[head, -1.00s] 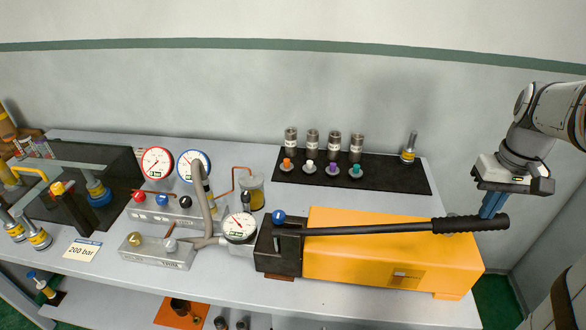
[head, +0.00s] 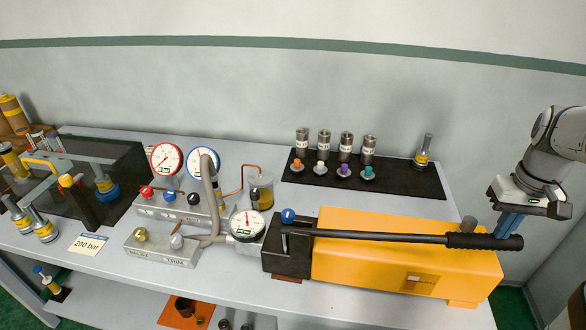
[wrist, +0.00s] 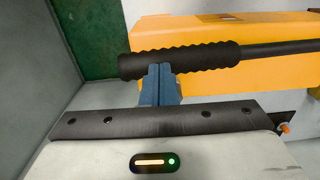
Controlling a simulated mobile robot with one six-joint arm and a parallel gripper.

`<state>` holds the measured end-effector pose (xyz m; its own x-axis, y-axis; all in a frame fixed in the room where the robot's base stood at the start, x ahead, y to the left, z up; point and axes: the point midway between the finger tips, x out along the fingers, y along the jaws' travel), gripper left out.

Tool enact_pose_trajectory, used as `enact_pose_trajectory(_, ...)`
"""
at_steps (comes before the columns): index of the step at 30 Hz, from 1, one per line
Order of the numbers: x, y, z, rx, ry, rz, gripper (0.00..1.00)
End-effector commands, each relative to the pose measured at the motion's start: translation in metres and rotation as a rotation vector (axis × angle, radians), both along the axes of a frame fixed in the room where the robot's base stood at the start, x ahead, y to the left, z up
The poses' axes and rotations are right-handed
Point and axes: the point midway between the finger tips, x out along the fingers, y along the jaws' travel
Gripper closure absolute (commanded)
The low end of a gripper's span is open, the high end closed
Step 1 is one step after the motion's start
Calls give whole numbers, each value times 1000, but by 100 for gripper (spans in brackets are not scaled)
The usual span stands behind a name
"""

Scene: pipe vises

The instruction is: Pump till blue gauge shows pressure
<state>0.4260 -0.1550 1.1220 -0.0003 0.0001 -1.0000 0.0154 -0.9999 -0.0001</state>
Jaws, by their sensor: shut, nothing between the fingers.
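The yellow hand pump (head: 405,265) stands at the bench's right front. Its long black lever (head: 380,236) lies low, nearly level, ending in a ribbed grip (head: 484,241). My gripper (head: 507,226) is shut with blue fingers at the grip's outer end. In the wrist view the shut fingers (wrist: 160,82) overlap the ribbed grip (wrist: 185,60); whether they touch it I cannot tell. The blue-rimmed gauge (head: 204,162) stands at the back, its face partly hidden by a grey hose. A red-rimmed gauge (head: 165,159) is beside it, and a silver gauge (head: 247,224) sits by the pump.
Valve blocks with coloured knobs (head: 170,199) stand left of the pump. A black mat (head: 400,182) behind it holds fittings and coloured plugs. A "200 bar" card (head: 88,244) lies at the front left. Some grey bench top is bare around the mat.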

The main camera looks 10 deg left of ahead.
Motion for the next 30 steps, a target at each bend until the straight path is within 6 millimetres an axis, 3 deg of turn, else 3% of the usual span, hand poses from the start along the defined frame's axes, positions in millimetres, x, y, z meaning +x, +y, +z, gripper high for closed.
enact_pose_trajectory(2,0,-1,-7,0,1,-1,100)
enact_pose_trajectory(14,0,-2,-10,0,2,-1,100)
enact_pose_trajectory(30,0,-7,-54,0,1,-2,100)
